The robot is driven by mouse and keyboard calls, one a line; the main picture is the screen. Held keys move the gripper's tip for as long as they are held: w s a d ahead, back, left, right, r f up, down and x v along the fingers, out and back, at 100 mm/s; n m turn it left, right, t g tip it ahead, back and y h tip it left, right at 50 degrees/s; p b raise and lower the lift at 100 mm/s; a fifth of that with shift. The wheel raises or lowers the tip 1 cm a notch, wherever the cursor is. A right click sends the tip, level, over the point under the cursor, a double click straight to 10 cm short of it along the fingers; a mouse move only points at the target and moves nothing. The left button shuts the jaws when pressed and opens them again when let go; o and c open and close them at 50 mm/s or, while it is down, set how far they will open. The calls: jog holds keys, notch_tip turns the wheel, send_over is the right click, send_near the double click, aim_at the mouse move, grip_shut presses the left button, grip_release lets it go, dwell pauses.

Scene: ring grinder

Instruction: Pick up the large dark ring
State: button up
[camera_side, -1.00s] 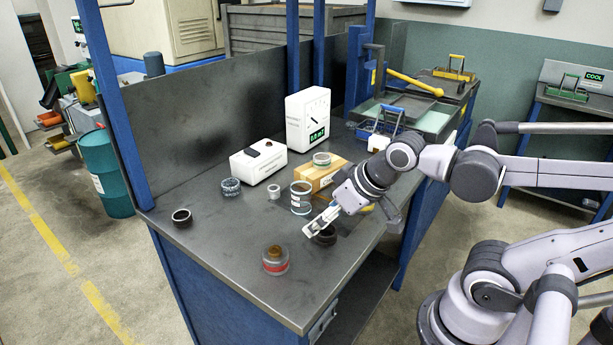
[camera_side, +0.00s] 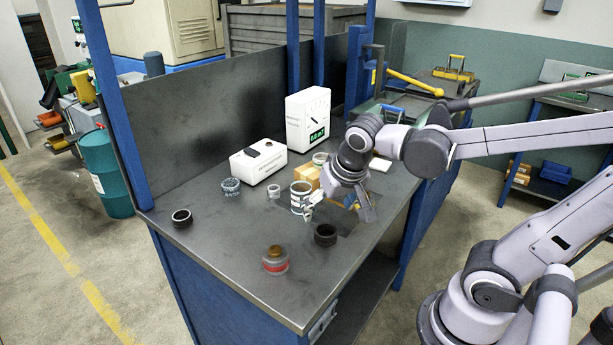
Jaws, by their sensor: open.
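A dark ring (camera_side: 325,235) lies on the bench near its right front edge, uncovered and apart from my gripper. A second dark ring (camera_side: 181,218) lies at the bench's left end. The right one looks slightly bigger, but it may be nearer the camera. My gripper (camera_side: 339,211) is open and empty, pointing down above and slightly behind the right dark ring. One finger shows at its left, close to the striped ring in the picture, and one at its right.
A striped grey-white ring (camera_side: 301,197) and a cardboard box (camera_side: 306,178) stand just behind the gripper. A patterned ring (camera_side: 231,187), a small pale ring (camera_side: 273,191) and a white device (camera_side: 258,161) stand farther back.

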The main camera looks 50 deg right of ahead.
jog(key=d+m, duration=0.1)
send_near(327, 229)
jog(key=shift+w+a+f+m+g+h, duration=0.15)
jog(key=shift+w+a+f, duration=0.2)
jog(key=shift+a, duration=0.2)
jog(key=shift+w+a+f+m+g+h, duration=0.15)
jog(key=shift+w+a+f, duration=0.15)
jog(key=shift+a, duration=0.2)
jog(key=shift+w+d+f, duration=0.1)
jog(key=shift+d+f, duration=0.1)
jog(key=shift+f, duration=0.5)
jog(key=shift+d+f, duration=0.25)
jog(key=shift+f, duration=0.5)
jog(key=shift+x, duration=1.25)
jog(key=shift+c, duration=0.3)
jog(key=c, duration=1.3)
